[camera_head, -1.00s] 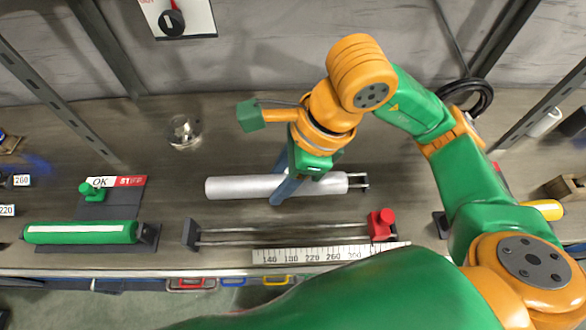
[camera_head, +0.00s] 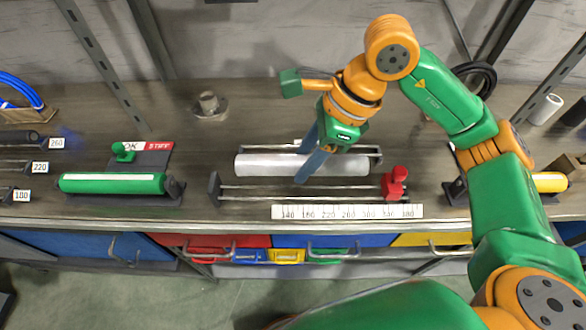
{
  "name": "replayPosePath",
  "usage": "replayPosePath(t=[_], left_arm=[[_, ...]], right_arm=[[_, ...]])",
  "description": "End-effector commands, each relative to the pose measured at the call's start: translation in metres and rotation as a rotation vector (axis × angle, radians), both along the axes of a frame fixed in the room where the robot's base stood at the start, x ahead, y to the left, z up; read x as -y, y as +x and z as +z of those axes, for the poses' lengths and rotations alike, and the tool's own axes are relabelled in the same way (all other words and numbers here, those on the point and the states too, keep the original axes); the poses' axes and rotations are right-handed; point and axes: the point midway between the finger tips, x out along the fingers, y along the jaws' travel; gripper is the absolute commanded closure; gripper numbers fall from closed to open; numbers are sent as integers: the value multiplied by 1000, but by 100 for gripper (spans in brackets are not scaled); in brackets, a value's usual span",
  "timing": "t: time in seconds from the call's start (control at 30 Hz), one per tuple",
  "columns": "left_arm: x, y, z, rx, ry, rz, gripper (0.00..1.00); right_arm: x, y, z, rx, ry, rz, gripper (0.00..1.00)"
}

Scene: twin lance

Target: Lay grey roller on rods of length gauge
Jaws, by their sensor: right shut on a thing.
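The grey roller (camera_head: 262,165) is a pale cylinder lying left to right near the middle of the head view. My right gripper (camera_head: 311,172) comes down from above and is shut on the roller around its middle, with blue fingers across it. The length gauge stands just in front: two thin parallel rods (camera_head: 270,192) run from a dark end block (camera_head: 214,188) to a red stop (camera_head: 395,183), over a white scale (camera_head: 346,212). The rods look bare. I cannot tell how high the roller is above the bench. My left gripper is out of view.
A thin metal frame (camera_head: 376,152) shows just behind the roller. A green roller (camera_head: 112,183) lies on a dark stand to the left. A small metal fitting (camera_head: 209,105) stands behind. Coloured drawers (camera_head: 360,240) lie below the bench edge.

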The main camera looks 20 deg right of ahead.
Motion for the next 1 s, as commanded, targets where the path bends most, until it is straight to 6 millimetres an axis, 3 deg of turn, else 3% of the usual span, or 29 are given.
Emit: replayPosePath(t=[0.53,0.9,0.93,1.0], left_arm=[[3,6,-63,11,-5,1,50],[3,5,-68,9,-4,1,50],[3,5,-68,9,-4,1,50],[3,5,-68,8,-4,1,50]], right_arm=[[-1,0,-76,0,0,1,100],[-1,0,-80,0,0,1,100],[-1,0,-80,0,0,1,51],[-1,0,-80,0,0,1,32]])
